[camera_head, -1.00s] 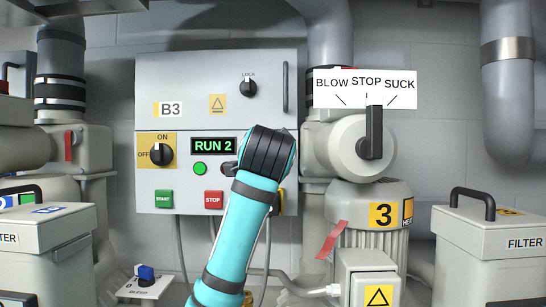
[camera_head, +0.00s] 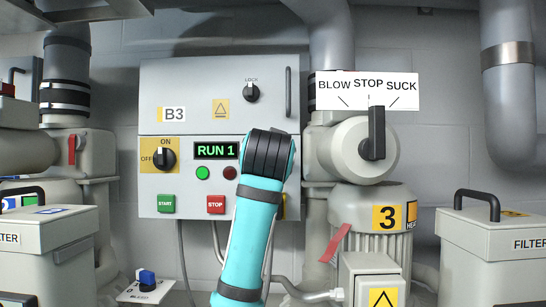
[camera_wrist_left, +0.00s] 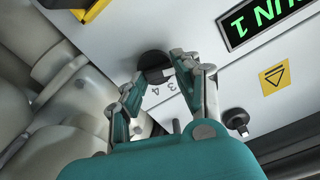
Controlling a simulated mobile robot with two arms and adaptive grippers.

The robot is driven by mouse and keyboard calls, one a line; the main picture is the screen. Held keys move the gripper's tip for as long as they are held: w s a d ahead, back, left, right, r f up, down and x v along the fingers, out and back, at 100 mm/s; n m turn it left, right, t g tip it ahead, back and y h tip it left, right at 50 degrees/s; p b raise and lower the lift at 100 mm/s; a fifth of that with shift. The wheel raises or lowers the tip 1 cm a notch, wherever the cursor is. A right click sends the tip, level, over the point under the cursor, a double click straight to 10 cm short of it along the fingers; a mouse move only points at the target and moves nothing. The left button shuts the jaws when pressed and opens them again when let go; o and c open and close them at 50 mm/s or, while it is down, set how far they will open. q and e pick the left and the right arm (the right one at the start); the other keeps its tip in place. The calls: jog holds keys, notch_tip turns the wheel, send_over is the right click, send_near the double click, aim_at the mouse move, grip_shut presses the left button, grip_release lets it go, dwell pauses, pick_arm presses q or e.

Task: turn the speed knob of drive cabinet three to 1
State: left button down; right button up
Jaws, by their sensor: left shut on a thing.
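Drive cabinet three, labelled B3 (camera_head: 218,85), stands in the middle of the head view. Its display (camera_head: 216,150) reads RUN 1 in green. My left arm's teal and black wrist (camera_head: 265,180) covers the lower right of the cabinet and hides the speed knob there. In the left wrist view, the round black speed knob (camera_wrist_left: 151,60) sits on the panel, with digits 3 and 4 showing beside it. My left gripper (camera_wrist_left: 158,74) is shut on the knob's grip. The knob's pointer and other digits are hidden. My right gripper is not in view.
The cabinet also has an ON/OFF switch (camera_head: 164,158), a green START button (camera_head: 166,204), a red STOP button (camera_head: 215,204) and a lock (camera_head: 252,93). A blower motor (camera_head: 372,223) marked 3 stands to the right, with a black lever (camera_head: 376,133) under BLOW STOP SUCK.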

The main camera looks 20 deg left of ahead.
pick_arm(q)
jog(key=shift+w+f, duration=0.1)
jog(key=shift+f, duration=0.2)
jog(key=c, duration=1.4)
grip_release()
jog(key=o, duration=0.4)
jog(key=shift+r, duration=0.2)
jog(key=shift+o, duration=0.2)
jog(key=v, duration=1.2)
